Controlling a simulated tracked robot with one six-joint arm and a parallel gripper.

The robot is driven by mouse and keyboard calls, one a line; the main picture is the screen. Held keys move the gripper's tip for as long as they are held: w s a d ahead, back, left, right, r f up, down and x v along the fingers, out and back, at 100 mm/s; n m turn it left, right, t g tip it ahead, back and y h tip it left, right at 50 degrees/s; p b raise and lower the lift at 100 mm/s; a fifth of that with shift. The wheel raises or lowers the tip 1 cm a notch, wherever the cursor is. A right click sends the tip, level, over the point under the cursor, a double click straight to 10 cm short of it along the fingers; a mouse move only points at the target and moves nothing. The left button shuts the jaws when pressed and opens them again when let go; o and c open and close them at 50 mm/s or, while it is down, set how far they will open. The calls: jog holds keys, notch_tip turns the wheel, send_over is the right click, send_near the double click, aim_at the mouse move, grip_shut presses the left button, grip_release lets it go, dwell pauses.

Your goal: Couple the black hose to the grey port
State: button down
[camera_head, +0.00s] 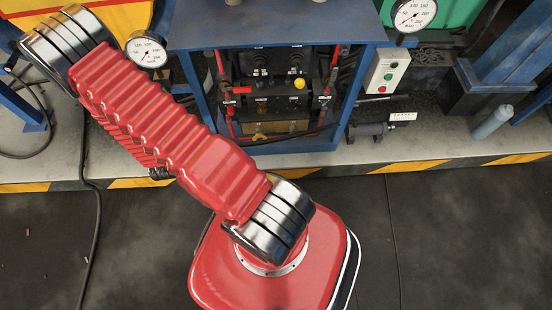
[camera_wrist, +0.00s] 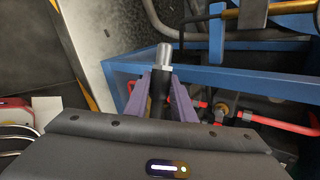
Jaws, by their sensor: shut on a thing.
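In the wrist view my gripper (camera_wrist: 163,82) is shut on the black hose (camera_wrist: 159,100). The hose's bright metal end (camera_wrist: 164,56) sticks out past the purple fingers. The metal end appears beside a blue frame, and I cannot tell the gap between them. The gripper and held hose are not visible in the head view. A grey cylindrical fitting (camera_head: 369,129) lies low on the ledge right of the blue cabinet, beside a white label (camera_head: 402,117). I cannot tell whether this is the grey port.
A blue cabinet (camera_head: 292,148) holds red pipes and black valve blocks. In the wrist view a blue beam (camera_wrist: 225,80) crosses close to the fingers, with a grey pipe (camera_wrist: 210,40) above. A switch box (camera_head: 385,72) stands right of the cabinet.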

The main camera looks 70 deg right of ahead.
jog(key=s+d+f+m+g, duration=0.4)
jog(key=s+f, duration=0.5)
jog(key=s, duration=0.3)
jog(key=s+d+f+m+g, duration=0.4)
jog(key=s+d+f, duration=0.3)
jog(key=s, duration=0.5)
jog(key=s+d+f+m+g, duration=0.4)
jog(key=s+d+f+m, duration=0.1)
jog(key=s+f, duration=0.6)
jog(key=shift+s+d+y, duration=0.4)
jog(key=shift+s+d, duration=0.25)
jog(key=shift+s, duration=0.1)
jog(key=shift+a, duration=0.1)
jog(key=shift+w+d, duration=0.45)
jog(key=shift+d, duration=0.4)
jog(key=shift+w+d, duration=0.45)
jog(key=shift+d, duration=0.4)
jog(key=shift+w+d, duration=0.45)
jog(key=shift+d, duration=0.4)
jog(key=shift+w+d, duration=0.4)
jog(key=shift+d, duration=0.45)
jog(key=shift+w+d, duration=0.4)
jog(key=shift+d, duration=0.4)
jog(key=shift+w+d+r+g, duration=0.2)
jog(key=shift+w+d+g, duration=0.15)
jog(key=shift+d, duration=0.25)
